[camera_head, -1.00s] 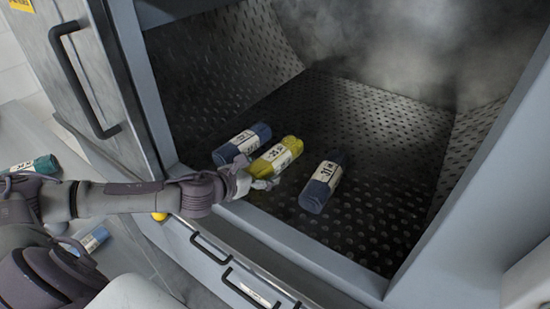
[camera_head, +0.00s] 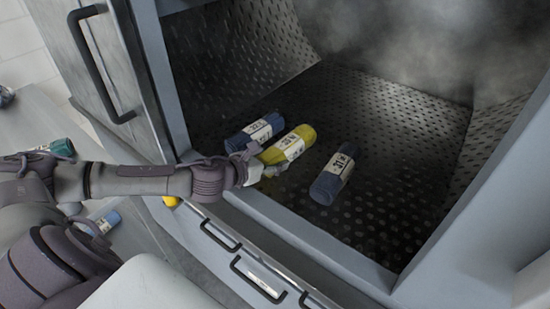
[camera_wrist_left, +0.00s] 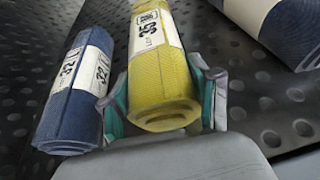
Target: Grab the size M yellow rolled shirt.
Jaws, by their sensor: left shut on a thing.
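The yellow rolled shirt (camera_head: 300,137) has a white label band and is inside the washer. In the left wrist view the yellow roll (camera_wrist_left: 163,85) lies between the two fingers, with "35" readable on its label. My left gripper (camera_head: 263,165) reaches in over the washer's front edge and is shut on the near end of the yellow roll. In the left wrist view its fingers (camera_wrist_left: 165,105) press on both sides of the roll. The size letter is too small to tell. My right gripper is not in view.
A blue roll (camera_head: 242,139) lies close left of the yellow one, and a darker blue roll (camera_head: 326,187) lies to its right. The washer's perforated floor (camera_head: 390,150) is free farther right. The front sill (camera_head: 300,240) and side frame (camera_head: 160,90) bound the opening.

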